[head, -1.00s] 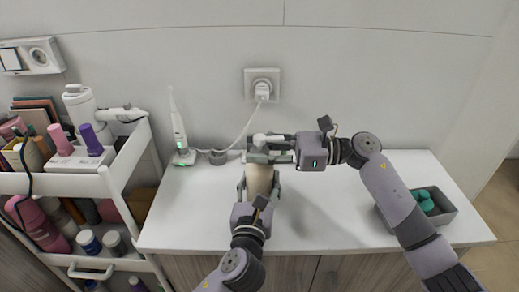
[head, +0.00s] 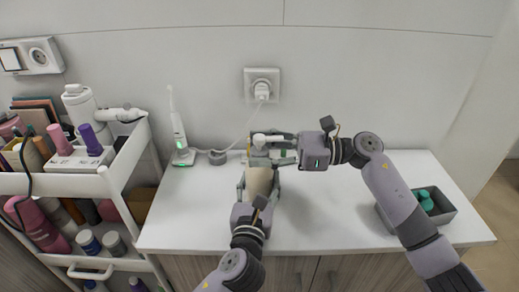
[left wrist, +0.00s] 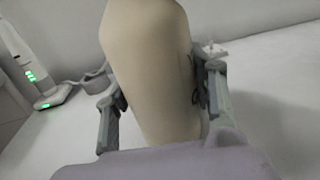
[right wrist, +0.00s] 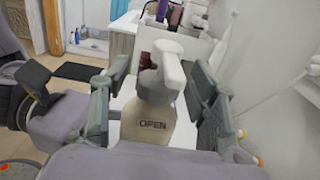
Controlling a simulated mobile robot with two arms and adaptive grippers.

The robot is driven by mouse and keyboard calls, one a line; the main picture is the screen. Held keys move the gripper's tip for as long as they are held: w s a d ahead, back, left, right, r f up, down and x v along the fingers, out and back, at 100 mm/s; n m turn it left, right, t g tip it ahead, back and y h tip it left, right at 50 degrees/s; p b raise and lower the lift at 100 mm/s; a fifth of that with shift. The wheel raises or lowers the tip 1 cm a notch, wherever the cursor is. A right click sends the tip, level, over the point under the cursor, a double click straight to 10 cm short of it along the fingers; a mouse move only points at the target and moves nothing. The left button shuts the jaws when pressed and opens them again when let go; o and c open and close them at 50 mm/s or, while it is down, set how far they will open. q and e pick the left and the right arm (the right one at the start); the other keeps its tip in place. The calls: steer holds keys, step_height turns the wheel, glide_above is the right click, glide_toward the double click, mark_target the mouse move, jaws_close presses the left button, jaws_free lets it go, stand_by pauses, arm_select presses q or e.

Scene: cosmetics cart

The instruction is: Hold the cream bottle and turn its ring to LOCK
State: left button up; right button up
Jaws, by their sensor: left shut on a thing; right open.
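The cream bottle (head: 258,181) is beige and stands upright on the white counter, with a white pump head (head: 262,139). My left gripper (head: 257,187) is shut on its body from the front; the left wrist view shows a finger on each side of the beige body (left wrist: 150,70). My right gripper (head: 272,147) is open at the bottle's top, coming from the right. In the right wrist view its fingers (right wrist: 160,110) stand apart on either side of the pump head and neck, not visibly touching. The word OPEN (right wrist: 153,125) shows on the bottle below the neck. A LOCK mark is not visible.
An electric toothbrush (head: 178,128) on its charger stands at the back left of the counter (head: 330,225). A cable runs to the wall socket (head: 262,84). A grey bin (head: 445,216) with teal items is at the right. A loaded white cart (head: 112,180) stands at the left.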

steer(key=d, duration=1.1)
steer(key=shift+d, duration=0.3)
arm_select(q)
steer(key=o, duration=1.6)
